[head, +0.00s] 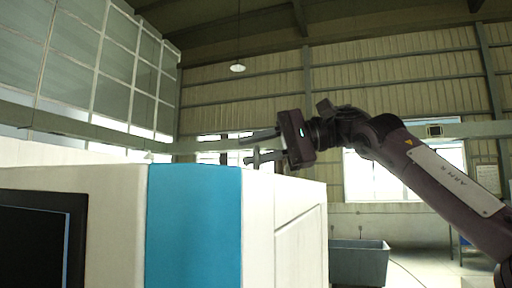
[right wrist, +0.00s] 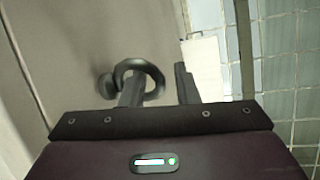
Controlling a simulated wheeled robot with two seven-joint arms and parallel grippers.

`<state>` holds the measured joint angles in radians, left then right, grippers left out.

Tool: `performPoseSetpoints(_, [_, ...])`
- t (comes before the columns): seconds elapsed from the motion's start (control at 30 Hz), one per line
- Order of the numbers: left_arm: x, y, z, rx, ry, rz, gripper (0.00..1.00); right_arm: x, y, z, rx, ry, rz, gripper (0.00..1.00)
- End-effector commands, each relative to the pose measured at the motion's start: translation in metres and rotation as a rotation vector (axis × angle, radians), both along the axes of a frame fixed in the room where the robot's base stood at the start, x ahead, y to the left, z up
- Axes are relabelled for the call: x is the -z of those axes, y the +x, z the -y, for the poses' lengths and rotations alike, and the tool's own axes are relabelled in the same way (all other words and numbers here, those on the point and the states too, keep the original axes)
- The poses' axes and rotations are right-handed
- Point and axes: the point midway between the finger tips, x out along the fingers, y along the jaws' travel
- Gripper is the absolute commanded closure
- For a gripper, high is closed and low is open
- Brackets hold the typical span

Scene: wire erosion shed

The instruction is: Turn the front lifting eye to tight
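The lifting eye shows in the right wrist view as a dark ring (right wrist: 153,69) with a rounded dark collar at its left, against a grey-beige surface. My right gripper (right wrist: 158,75) is open. Its left finger overlaps the ring in the picture and its right finger stands to the right of it. I cannot tell whether either finger touches the ring. In the head view my right gripper (head: 258,148) is over the top of the white machine (head: 259,230); the eye is too small to tell from the fingers there. My left gripper is not in view.
The machine has a blue panel (head: 194,225) and a dark screen (head: 35,245) at its front. A grey bin (head: 358,262) stands on the floor to the right, behind the machine. The air above the machine is clear around my right arm.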

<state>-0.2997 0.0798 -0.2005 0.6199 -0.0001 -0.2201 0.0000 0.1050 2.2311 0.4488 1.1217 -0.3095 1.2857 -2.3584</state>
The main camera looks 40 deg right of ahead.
Motion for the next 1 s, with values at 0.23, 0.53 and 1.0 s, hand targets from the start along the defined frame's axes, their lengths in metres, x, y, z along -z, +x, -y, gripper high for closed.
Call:
performPoseSetpoints(0.23, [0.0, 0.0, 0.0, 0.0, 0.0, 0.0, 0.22, 0.0, 0.0, 0.0, -0.001, 0.0, 0.0, 0.92])
performPoseSetpoints(0.53, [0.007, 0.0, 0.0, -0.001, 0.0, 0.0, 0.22, 0.001, -0.001, 0.0, 0.03, -0.004, 0.004, 1.0])
performPoseSetpoints(1.0, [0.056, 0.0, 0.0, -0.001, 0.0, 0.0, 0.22, -0.001, -0.004, 0.002, 0.445, -0.003, 0.009, 1.0])
